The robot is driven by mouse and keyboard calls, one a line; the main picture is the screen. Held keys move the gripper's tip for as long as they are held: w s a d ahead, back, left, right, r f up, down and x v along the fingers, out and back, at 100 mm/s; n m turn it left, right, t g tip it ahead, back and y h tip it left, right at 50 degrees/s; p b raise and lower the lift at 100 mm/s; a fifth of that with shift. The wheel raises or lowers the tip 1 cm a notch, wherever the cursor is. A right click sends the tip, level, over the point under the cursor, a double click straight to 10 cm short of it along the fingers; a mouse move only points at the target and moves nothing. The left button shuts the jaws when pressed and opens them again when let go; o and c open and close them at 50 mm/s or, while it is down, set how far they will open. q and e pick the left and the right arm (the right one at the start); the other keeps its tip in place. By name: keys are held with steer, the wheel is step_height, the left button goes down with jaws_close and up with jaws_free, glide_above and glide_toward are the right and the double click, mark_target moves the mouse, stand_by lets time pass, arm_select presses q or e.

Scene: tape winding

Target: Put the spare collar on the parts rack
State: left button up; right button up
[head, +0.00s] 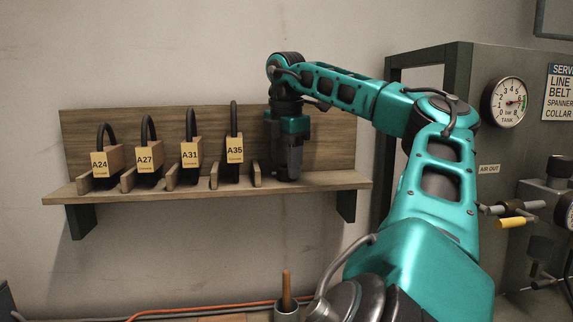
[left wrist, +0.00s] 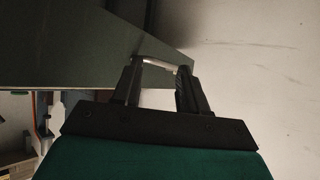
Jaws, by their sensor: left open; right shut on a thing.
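The wooden parts rack (head: 207,192) is on the wall in the head view. My right gripper (head: 288,172) points down at the rack's right part, right of A35. It is shut on what I take to be the spare collar; the gripper hides the held thing, so I cannot tell whether it touches the shelf. My left gripper (left wrist: 157,78) is open in the left wrist view and out of the head view.
A dark grey service cabinet (head: 460,75) with a tank gauge (head: 505,102) and valve fittings stands at the right. A cup (head: 286,312) with a wooden handle and an orange cable (head: 190,311) are below the rack. Bare shelf shows right of my right gripper.

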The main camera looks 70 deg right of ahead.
mark_target(286, 169)
steer(key=shift+r, duration=0.1)
steer(key=o, duration=1.2)
steer(key=shift+r, duration=0.3)
step_height(286, 169, up, 11)
steer(key=a+p, duration=0.1)
steer(key=a, duration=0.1)
steer(key=shift+s, duration=0.25)
steer(key=shift+r, duration=0.1)
